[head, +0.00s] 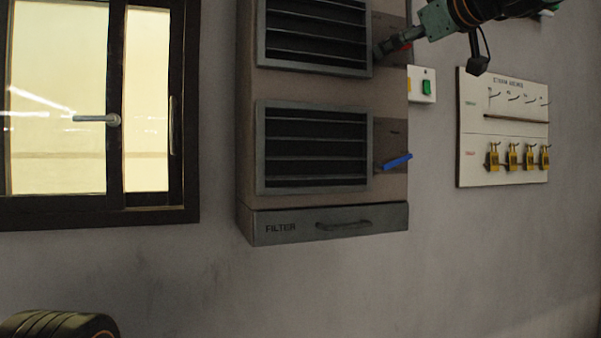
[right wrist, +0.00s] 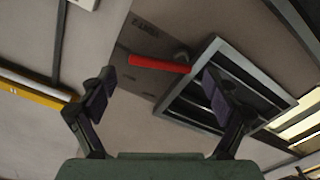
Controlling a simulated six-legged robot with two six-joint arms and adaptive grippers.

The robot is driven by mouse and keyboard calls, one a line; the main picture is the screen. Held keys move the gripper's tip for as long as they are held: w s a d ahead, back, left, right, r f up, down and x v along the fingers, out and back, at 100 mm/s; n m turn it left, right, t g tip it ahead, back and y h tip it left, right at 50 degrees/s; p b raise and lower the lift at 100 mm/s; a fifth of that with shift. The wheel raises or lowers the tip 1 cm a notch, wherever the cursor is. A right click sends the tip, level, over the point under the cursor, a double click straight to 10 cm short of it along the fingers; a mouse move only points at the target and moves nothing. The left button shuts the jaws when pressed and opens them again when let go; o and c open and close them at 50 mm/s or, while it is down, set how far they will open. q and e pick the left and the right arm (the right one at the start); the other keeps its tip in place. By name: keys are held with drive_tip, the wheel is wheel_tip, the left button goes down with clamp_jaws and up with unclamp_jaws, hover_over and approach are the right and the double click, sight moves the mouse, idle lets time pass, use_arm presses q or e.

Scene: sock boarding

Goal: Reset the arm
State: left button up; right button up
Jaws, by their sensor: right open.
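My right gripper (head: 397,44) reaches in from the top right of the head view, beside the upper vent of the wall unit (head: 245,150). In the right wrist view my right gripper (right wrist: 158,82) is open, with nothing between its fingers. A red lever (right wrist: 160,64) on a dark plate lies beyond the fingertips; it looks apart from them, though the exact gap cannot be told. In the head view the red lever (head: 403,47) is mostly hidden by the gripper. My left gripper is not in view.
A blue lever (head: 397,161) sits beside the lower vent (head: 312,147), above a FILTER drawer (head: 330,223). A green switch (head: 426,88) and a board (head: 502,127) with several yellow padlocks hang to the right. A window (head: 90,110) is at left. The lower wall is bare.

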drive_tip(key=shift+f+x, duration=0.25)
drive_tip(key=shift+x, duration=1.15)
drive_tip(key=shift+s+d+r, duration=0.1)
drive_tip(key=shift+s+d, duration=0.05)
drive_tip(key=shift+s, duration=0.1)
